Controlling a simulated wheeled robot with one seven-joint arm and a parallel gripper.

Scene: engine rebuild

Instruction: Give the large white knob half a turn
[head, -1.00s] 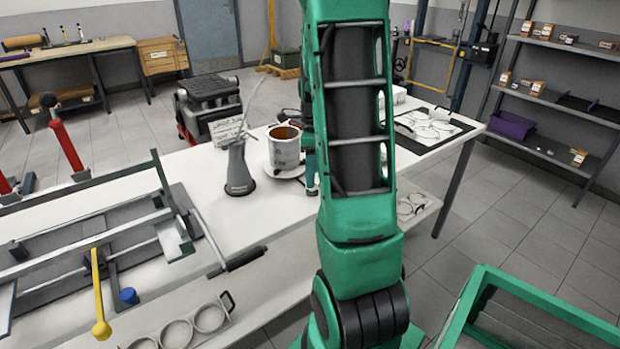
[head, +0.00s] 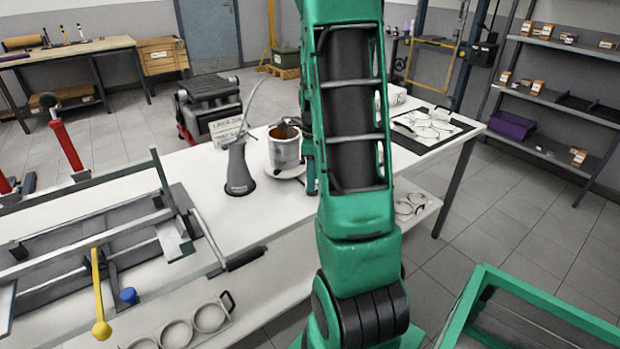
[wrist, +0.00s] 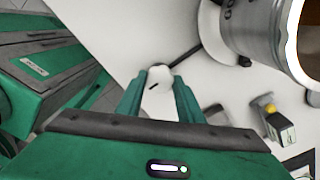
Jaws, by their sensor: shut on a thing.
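The white knob (wrist: 160,76) shows in the wrist view as a small pale round piece with a dark mark on its lower part. My gripper (wrist: 159,92) has its two green fingers on either side of the knob, shut on it. In the head view, my green arm hides the knob and the fingertips.
A metal pot (head: 284,152) with brown-orange contents stands on a white round base beside my arm, close to my gripper in the wrist view. A grey conical can (head: 238,172) stands left of it. A clamp-like frame (head: 90,235) fills the bench's left.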

